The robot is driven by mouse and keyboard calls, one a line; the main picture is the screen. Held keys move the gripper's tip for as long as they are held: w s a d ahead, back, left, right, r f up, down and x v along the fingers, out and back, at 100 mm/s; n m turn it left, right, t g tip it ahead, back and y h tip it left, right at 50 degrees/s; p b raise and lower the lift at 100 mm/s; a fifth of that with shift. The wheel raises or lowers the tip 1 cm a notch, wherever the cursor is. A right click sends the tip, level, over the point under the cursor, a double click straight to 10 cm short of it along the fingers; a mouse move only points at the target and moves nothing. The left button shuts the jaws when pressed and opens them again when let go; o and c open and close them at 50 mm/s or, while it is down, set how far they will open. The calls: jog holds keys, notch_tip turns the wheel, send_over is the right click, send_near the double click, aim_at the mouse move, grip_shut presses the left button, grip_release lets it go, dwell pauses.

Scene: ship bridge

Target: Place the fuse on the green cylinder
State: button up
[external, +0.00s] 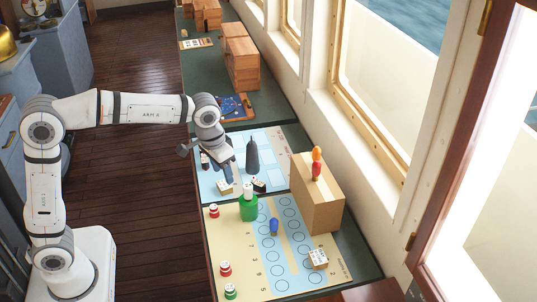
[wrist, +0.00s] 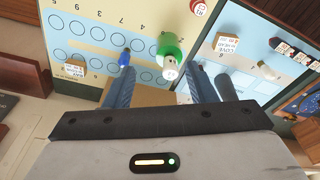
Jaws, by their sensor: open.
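The green cylinder (external: 248,209) stands upright on the yellow and blue mat. A small whitish piece, which looks like the fuse (external: 248,190), rests upright on its top. In the wrist view the green cylinder (wrist: 174,44) is beyond my fingertips, with the whitish piece (wrist: 171,69) on its near end. My gripper (wrist: 160,85) is open, with nothing between its fingers. In the external view my gripper (external: 228,172) is low over the far mat, behind and left of the green cylinder and apart from it.
A tall cardboard box (external: 318,199) with a red and orange item (external: 316,164) on it stands right of the cylinder. A blue peg (external: 273,227), white block (external: 317,258) and red-and-white pieces (external: 225,268) share the mat.

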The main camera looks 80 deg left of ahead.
jog(key=s+d+f+m, duration=0.1)
jog(key=s+d, duration=0.2)
jog(key=s, duration=0.6)
jog(key=s+d+f+m+t, duration=0.1)
jog(key=s+d+f+m, duration=0.1)
jog(key=s, duration=0.6)
jog(key=s+d+f+m, duration=0.1)
jog(key=s+d, duration=0.3)
jog(key=s, duration=0.5)
jog(key=shift+s+f+m+t+h, duration=0.3)
jog(key=shift+f+m, duration=0.1)
jog(key=shift+f, duration=0.35)
